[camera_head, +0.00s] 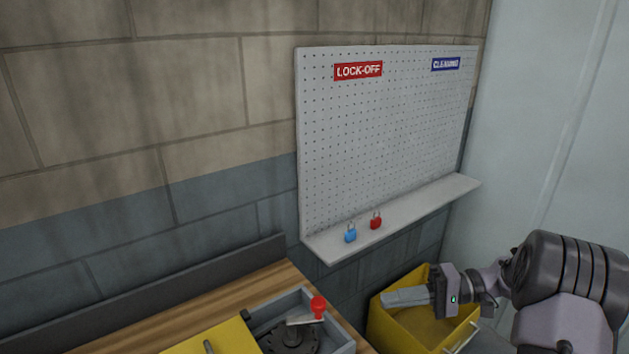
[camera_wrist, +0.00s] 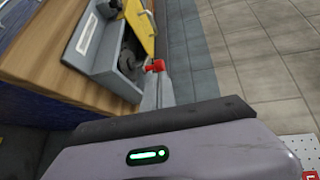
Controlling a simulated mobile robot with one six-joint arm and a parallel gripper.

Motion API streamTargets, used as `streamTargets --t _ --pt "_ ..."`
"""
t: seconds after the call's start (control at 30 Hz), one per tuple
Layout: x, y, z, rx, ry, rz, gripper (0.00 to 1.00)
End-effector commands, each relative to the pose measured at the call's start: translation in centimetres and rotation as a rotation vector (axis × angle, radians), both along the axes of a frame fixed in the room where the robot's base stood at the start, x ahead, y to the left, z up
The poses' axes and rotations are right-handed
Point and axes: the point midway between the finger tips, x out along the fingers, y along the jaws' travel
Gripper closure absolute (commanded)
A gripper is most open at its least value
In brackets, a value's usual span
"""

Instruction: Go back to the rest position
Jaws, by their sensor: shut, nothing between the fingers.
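My gripper (camera_head: 386,299) is at the lower right in the head view, in front of the yellow bin. Its fingers point left and are shut with nothing between them. The fingers look close together and hold nothing. My arm reaches in from the right edge of the head view.
A yellow bin (camera_head: 385,336) stands below the pegboard shelf (camera_head: 410,212), which holds a blue padlock (camera_head: 350,234) and a red padlock (camera_head: 376,221). A wooden bench (camera_head: 262,287) carries a grey housing with a red-knobbed lever (camera_head: 318,306).

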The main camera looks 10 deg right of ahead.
Motion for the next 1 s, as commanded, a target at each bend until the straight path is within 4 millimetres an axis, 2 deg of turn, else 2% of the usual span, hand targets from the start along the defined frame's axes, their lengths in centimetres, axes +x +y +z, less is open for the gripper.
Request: streamTargets --t 0.03,0.1,0.2,0.3,0.43,0.5,0.63,1.0 --pt "-1.5 3.1 2.1 -0.122 0.042 0.067 1.00" --pt "-4.7 7.0 4.0 -0.330 0.121 0.125 1.00" --pt "-9.8 10.7 5.6 -0.626 0.176 0.115 1.00" --pt "-14.6 12.6 6.3 -0.879 0.155 0.005 1.00" --pt "-18.9 13.2 6.3 -1.066 0.046 -0.219 1.00" --pt "-20.2 13.1 6.3 -1.098 -0.017 -0.328 1.00" --pt "-21.2 13.0 6.2 -1.099 -0.091 -0.452 1.00" --pt "-21.4 12.9 6.3 -1.095 -0.105 -0.479 1.00"
